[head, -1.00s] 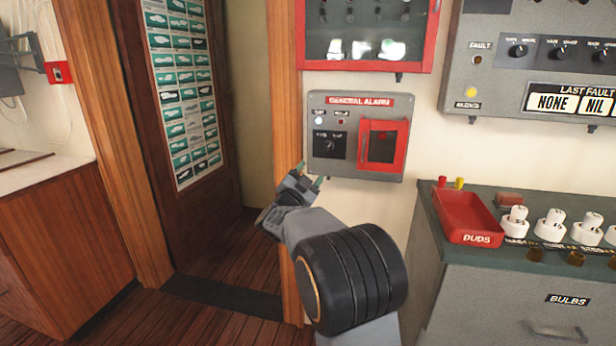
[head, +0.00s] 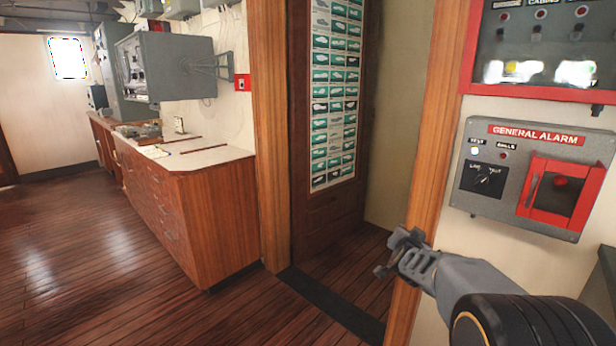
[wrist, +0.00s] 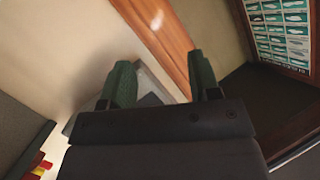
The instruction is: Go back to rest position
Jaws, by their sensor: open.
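My gripper (head: 393,256) is at the lower right of the head view, in front of the wooden door post and left of and below the general alarm box. It is open, with nothing between its fingers. In the wrist view its two green finger pads (wrist: 163,85) stand apart, with wall and wooden post beyond them. My arm reaches in from the lower right corner of the head view.
The grey general alarm box (head: 525,178) with its red-framed cover hangs on the right wall, close to my arm. A wooden counter (head: 215,210) stands left of the doorway. Open plank floor (head: 90,260) lies at the left.

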